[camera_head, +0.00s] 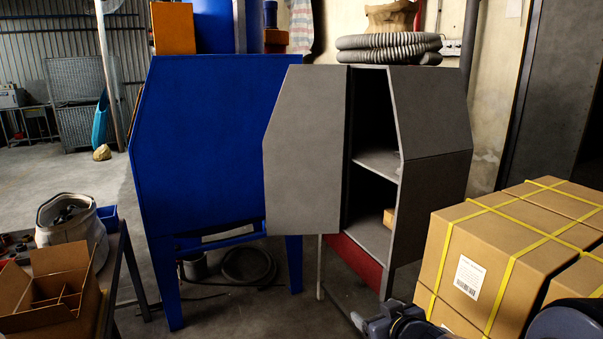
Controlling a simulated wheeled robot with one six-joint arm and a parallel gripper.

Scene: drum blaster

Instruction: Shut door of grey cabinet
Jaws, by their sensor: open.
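The grey cabinet (432,130) stands right of centre, with its angled side panel facing me. Its grey door (305,150) is swung wide open to the left and overlaps the blue cabinet in the picture. The dark opening shows shelves (379,163), and a small brown item (388,217) sits on a lower one. My gripper (368,322) shows in part at the bottom edge, in front of and below the cabinet, apart from the door. It is open, and I see nothing held in it. Much of it is cut off by the frame.
A blue cabinet (205,150) stands left of the door. Strapped cardboard boxes (490,250) fill the lower right, close to my arm. A table with an open carton (50,290) and a bucket (70,225) is at lower left. Hoses (388,45) lie on the grey cabinet.

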